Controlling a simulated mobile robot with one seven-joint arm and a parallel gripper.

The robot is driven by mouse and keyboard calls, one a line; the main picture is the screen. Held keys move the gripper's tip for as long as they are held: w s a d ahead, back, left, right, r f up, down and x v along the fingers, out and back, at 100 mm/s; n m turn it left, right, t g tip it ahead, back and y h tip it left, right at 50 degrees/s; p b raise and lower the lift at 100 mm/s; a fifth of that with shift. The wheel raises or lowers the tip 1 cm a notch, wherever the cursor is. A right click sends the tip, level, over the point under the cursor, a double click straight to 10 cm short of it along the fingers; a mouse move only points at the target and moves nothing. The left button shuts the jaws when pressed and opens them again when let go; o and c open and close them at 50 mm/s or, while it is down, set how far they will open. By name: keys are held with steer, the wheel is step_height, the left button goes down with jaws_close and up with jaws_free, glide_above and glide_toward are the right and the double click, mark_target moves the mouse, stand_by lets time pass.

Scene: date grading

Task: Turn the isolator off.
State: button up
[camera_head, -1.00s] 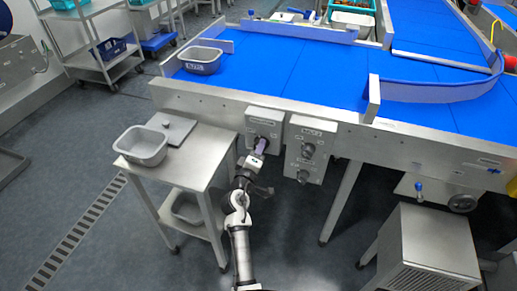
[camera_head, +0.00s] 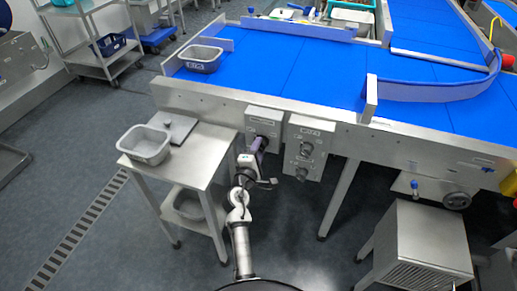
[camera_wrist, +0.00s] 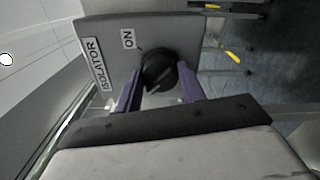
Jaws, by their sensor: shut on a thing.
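The isolator (camera_wrist: 105,32) is a grey box with an "ISOLATOR" label, an "ON" label and a black rotary knob (camera_wrist: 160,72). In the head view the isolator box (camera_head: 264,116) is fixed to the front of the blue conveyor. My gripper (camera_wrist: 162,92) has its two purple fingers on either side of the knob, shut on it. In the head view my gripper (camera_head: 258,145) reaches up to the front of the box and hides part of the knob. I cannot read the knob's exact pointer position.
A second control box (camera_head: 309,130) with two knobs is close to the right. A steel table (camera_head: 205,160) with a grey tub (camera_head: 146,158) and a flat plate (camera_head: 178,122) is to the left. The blue conveyor (camera_head: 290,70) is above and behind.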

steer(key=shift+f, duration=0.1)
steer(key=o, duration=1)
steer(key=shift+c, duration=0.2)
steer(key=shift+s, duration=0.15)
